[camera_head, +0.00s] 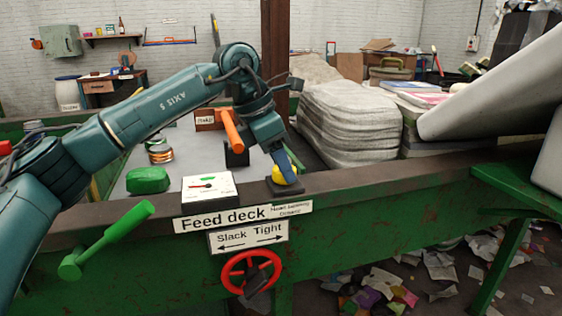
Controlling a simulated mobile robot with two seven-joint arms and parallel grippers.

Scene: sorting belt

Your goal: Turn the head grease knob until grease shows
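A yellow knob (293,169) stands on a small dark base on the green frame's ledge, just above a small label that seems to read "Head bearing Grease" (291,209). My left gripper (282,172) reaches down to the knob from above, and a blue finger covers part of it. The finger is at or against the knob; whether the fingers are closed on it is hidden. No grease can be made out at the knob. My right gripper is not in view.
A gauge box (208,188), a green handle (107,240), a red handwheel (251,272) under the "Slack Tight" sign (248,237) and an orange lever (232,131) are near the arm. A green lump (148,180) and cans (160,152) lie on the grey belt (184,145).

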